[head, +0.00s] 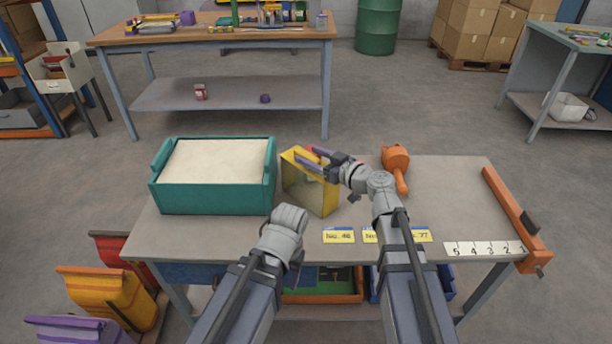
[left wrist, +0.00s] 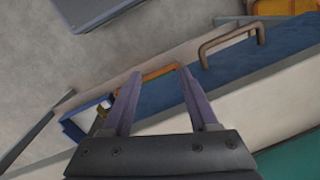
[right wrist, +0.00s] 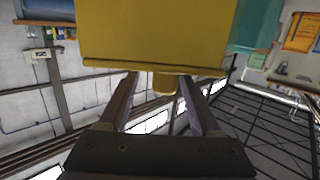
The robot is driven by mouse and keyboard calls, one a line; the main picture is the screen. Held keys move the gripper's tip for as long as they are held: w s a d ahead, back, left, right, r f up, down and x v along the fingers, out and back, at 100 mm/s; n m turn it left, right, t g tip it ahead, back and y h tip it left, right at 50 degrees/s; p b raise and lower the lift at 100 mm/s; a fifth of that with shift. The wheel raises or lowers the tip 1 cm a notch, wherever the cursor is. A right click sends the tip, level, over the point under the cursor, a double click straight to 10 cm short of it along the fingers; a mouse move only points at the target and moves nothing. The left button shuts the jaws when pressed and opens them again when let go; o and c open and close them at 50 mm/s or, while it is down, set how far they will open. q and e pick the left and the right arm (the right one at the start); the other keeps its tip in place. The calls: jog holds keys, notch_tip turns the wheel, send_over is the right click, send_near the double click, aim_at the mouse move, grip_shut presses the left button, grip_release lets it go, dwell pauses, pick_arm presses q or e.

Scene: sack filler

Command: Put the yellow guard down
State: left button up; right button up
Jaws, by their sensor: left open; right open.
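The yellow guard (head: 328,198) is a box-like piece with an open, pale inner side. In the head view it stands at the middle of the workbench, just right of the teal bin; whether it bears fully on the bench is hard to tell. My right gripper (head: 318,160) is at its upper right edge, fingers apart. In the right wrist view the guard (right wrist: 155,30) fills the top, and its yellow knob (right wrist: 165,82) lies between the open fingers. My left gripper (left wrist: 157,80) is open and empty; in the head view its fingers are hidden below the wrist.
The teal bin (head: 210,200) of pale grain stands left on the bench (head: 455,200). An orange tool (head: 396,160) lies right of my right gripper. Yellow labels (head: 339,236), a number strip (head: 483,249) and an orange rail (head: 512,215) are at the front and right. Free bench lies between.

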aim_at(299, 153)
jog(key=b+x, duration=0.1)
jog(key=x, duration=0.4)
jog(key=shift+s+f, duration=0.15)
jog(key=shift+f, duration=0.05)
grip_shut()
dwell(1.1)
